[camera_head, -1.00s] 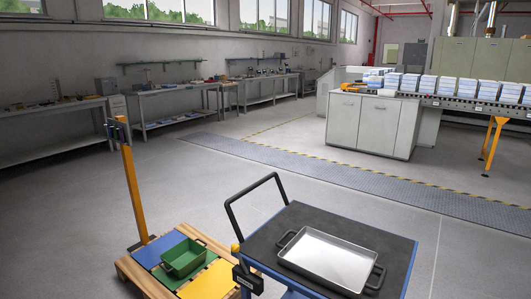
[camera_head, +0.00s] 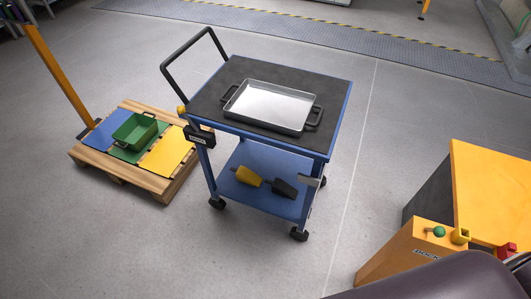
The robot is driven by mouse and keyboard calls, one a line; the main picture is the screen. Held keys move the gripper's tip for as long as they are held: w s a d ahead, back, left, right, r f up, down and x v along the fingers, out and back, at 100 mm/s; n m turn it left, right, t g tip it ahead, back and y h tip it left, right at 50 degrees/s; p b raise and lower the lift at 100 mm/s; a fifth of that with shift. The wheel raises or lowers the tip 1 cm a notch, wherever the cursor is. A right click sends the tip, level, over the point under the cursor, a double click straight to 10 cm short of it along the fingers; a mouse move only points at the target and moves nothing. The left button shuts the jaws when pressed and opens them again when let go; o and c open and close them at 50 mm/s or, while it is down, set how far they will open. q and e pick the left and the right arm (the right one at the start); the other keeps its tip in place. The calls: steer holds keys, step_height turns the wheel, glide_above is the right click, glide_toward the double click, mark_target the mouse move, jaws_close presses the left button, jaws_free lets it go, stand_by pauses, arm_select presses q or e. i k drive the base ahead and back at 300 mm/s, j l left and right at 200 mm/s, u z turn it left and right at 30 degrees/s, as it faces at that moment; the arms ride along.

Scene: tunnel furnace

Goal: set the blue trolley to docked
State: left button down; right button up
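The blue trolley (camera_head: 331,146) stands upright on the grey floor at the centre of the head view. It has a black top, a black push handle (camera_head: 192,63) on its left and dark wheels. A black label box (camera_head: 199,135) and a yellow knob (camera_head: 181,110) are on its left side. An orange dock post (camera_head: 405,258), with partly hidden lettering that seems to read DOCK, stands at the lower right, apart from the trolley. It carries a green knob (camera_head: 439,231) and a yellow part (camera_head: 460,236). Neither of my grippers can be made out.
A metal tray (camera_head: 268,104) lies on the trolley's top; a yellow-and-black tool (camera_head: 262,182) lies on its lower shelf. A wooden pallet (camera_head: 119,168) with a green bin (camera_head: 138,129) is left of the trolley. An orange-topped block (camera_head: 492,198) is at right. Floor between trolley and dock is clear.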

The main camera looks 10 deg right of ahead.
mark_target(205, 107)
steer(key=i+j+z, duration=0.2)
steer(key=i+z, duration=0.15)
steer(key=i, duration=0.15)
steer(key=i+j+z, duration=0.35)
steer(key=i, duration=0.2)
